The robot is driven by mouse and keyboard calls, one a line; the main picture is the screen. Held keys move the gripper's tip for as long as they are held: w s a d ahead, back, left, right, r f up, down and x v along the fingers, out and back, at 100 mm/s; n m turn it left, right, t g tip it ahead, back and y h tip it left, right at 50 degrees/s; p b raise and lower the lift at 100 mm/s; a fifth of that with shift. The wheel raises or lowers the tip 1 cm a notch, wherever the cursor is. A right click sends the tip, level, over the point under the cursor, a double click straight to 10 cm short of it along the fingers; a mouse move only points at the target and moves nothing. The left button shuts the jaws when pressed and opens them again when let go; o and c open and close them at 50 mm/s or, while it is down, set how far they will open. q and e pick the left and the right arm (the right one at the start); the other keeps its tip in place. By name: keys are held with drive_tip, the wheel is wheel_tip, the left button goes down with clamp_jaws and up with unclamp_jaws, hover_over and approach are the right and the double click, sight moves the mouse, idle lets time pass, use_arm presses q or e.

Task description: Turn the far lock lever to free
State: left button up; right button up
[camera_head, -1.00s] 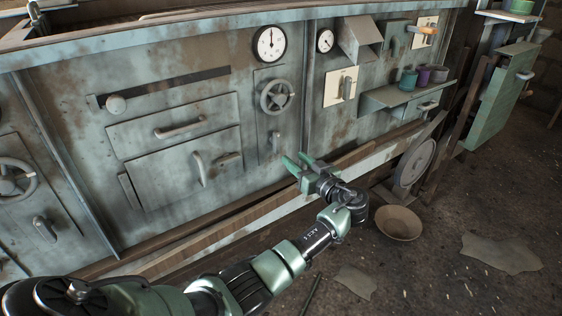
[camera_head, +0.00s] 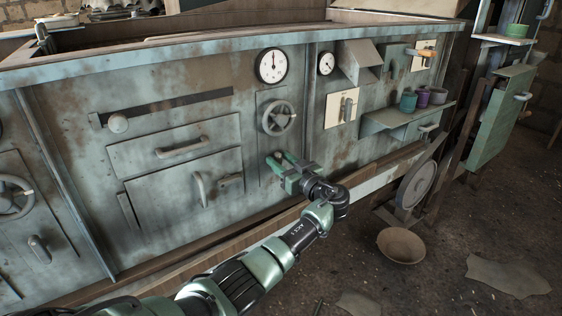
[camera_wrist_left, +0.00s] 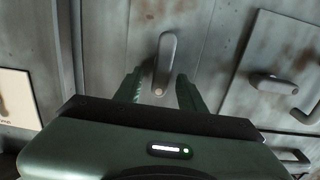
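The far lock lever (camera_wrist_left: 166,62) is a short grey handle with a small pale tip on the panel below the far handwheel (camera_head: 279,118). In the head view the gripper mostly hides it. My left gripper (camera_head: 280,159) is open with its green fingers pointing at the panel. In the left wrist view the fingers (camera_wrist_left: 160,88) stand on either side of the lever's tip end. I see no finger clearly touching it. A similar lever (camera_head: 40,249) sits below the near handwheel (camera_head: 14,197) at the left. My right gripper is not in view.
A drawer handle (camera_head: 181,147) and a door handle (camera_head: 201,188) stick out left of the gripper. A cream plate with a lever (camera_head: 341,107) and a shelf with cups (camera_head: 400,116) are to the right. A bowl (camera_head: 400,245) lies on the floor.

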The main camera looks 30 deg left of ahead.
use_arm(q)
clamp_jaws()
drive_tip(key=shift+w+f+m, duration=0.1)
drive_tip(key=shift+m, duration=0.5)
drive_tip(key=shift+w+d+f+m+p, duration=0.2)
drive_tip(key=shift+w+f+m, duration=0.1)
drive_tip(key=shift+m, duration=2.55)
drive_tip(key=shift+w+d+f+m+p, duration=0.1)
drive_tip(key=shift+w+f+m+p, duration=0.15)
drive_tip(key=shift+m, duration=2.55)
drive_tip(key=shift+w+d+f+m+p, duration=0.15)
drive_tip(key=shift+w+f+m, duration=0.2)
drive_tip(key=shift+m, duration=2.5)
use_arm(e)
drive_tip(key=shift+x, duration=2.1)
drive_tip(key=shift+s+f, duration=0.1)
